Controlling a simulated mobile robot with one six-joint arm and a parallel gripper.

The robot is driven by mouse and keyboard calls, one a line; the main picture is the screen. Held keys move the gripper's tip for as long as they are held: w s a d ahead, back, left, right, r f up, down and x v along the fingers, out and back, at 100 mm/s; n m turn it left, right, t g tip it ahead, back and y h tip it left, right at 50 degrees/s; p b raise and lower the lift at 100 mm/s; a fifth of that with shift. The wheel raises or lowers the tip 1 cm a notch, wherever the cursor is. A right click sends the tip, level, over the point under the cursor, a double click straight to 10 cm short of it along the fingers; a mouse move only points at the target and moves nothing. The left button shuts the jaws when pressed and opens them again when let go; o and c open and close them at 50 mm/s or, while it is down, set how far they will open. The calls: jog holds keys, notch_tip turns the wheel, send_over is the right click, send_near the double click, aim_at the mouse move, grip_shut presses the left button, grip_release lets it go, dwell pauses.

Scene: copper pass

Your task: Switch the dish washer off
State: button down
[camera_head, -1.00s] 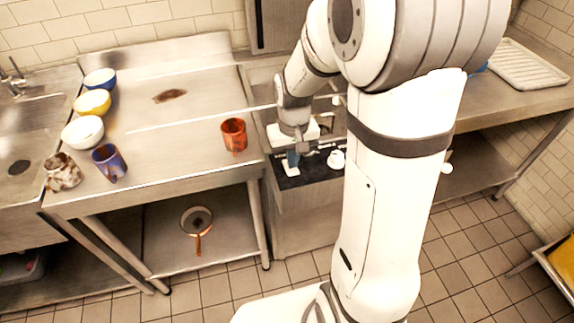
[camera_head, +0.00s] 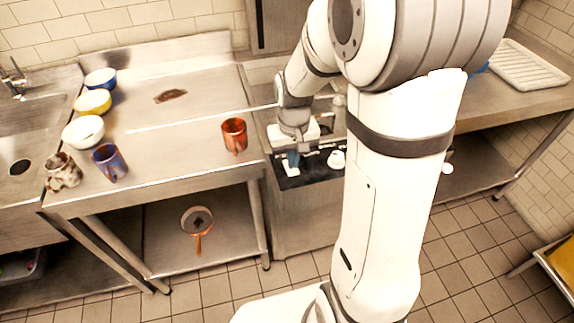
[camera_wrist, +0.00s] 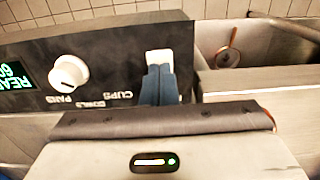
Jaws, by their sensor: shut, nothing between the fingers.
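The dish washer's black control panel (camera_head: 312,174) faces up in front of my arm in the head view. In the wrist view the panel (camera_wrist: 118,62) appears upside down. It has a white rocker switch (camera_wrist: 157,56), a white round dial (camera_wrist: 68,73) and a lit green display (camera_wrist: 14,75) partly cut off at the left. The dial (camera_head: 336,159) also shows in the head view, right of my gripper (camera_head: 291,163). My gripper (camera_wrist: 159,72) is shut and empty, its blue-grey fingertips at the switch and covering part of it. Whether they touch it is unclear.
A steel counter (camera_head: 200,110) on the left holds an orange mug (camera_head: 234,135), a blue mug (camera_head: 110,163) and several bowls. A pan (camera_head: 197,221) lies on the shelf below. A ribbed tray (camera_head: 527,64) is at the far right.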

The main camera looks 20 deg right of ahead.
aim_at(293, 171)
jog(key=shift+f+b, duration=0.85)
jog(key=shift+f, duration=0.2)
dwell(0.8)
jog(key=shift+r, duration=0.1)
jog(key=shift+r+p, duration=2.75)
jog(key=shift+r, duration=0.75)
jog(key=s+r+t, duration=0.3)
jog(key=s+r, duration=0.7)
jog(key=s, duration=0.4)
jog(key=shift+s+a+r, duration=0.15)
jog(key=shift+a+r, duration=0.25)
